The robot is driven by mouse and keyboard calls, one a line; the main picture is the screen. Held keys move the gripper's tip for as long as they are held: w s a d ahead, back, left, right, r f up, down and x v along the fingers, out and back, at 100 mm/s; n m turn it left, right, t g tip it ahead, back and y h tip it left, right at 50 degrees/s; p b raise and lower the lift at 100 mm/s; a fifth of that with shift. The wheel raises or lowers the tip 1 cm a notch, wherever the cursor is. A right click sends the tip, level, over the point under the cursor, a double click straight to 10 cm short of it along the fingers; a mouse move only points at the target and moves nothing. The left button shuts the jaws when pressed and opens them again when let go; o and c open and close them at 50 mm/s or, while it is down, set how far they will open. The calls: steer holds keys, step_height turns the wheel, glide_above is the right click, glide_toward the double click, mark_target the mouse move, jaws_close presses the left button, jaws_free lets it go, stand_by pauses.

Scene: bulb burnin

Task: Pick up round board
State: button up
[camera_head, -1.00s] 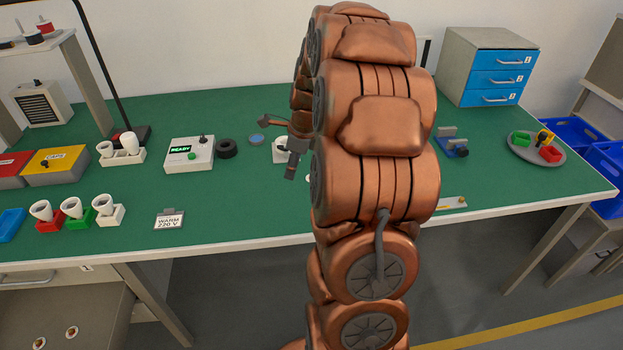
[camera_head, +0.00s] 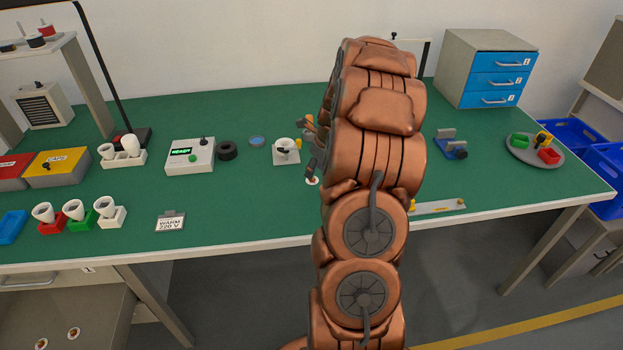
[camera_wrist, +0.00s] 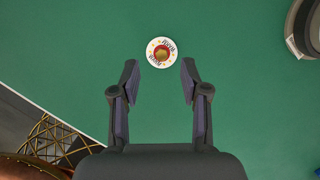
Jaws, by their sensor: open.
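The round board (camera_wrist: 161,52) is a small white disc with a red and gold centre and printed marks, lying flat on the green bench top. In the head view the round board (camera_head: 312,181) shows as a small pale disc, partly covered by my gripper (camera_head: 312,163). In the wrist view my gripper (camera_wrist: 160,75) is open and empty. Its two fingers stand apart, and the disc appears just beyond the tips, between their lines. It does not touch the disc in that view; the height gap is hard to judge.
A white cup-like fitting on a square base (camera_head: 285,150) stands just left of my gripper. A black ring (camera_head: 227,150) and the READY box (camera_head: 190,155) are farther left. A blue clamp-like fixture (camera_head: 452,146) and a grey round tray (camera_head: 520,152) stand right. The bench's front edge (camera_head: 250,242) is near.

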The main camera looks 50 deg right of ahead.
mark_target(314, 178)
steer(key=shift+p+x, duration=0.45)
steer(key=shift+x, duration=1.3)
steer(key=shift+d, duration=0.15)
steer(key=shift+f, duration=0.1)
steer(key=c, duration=0.8)
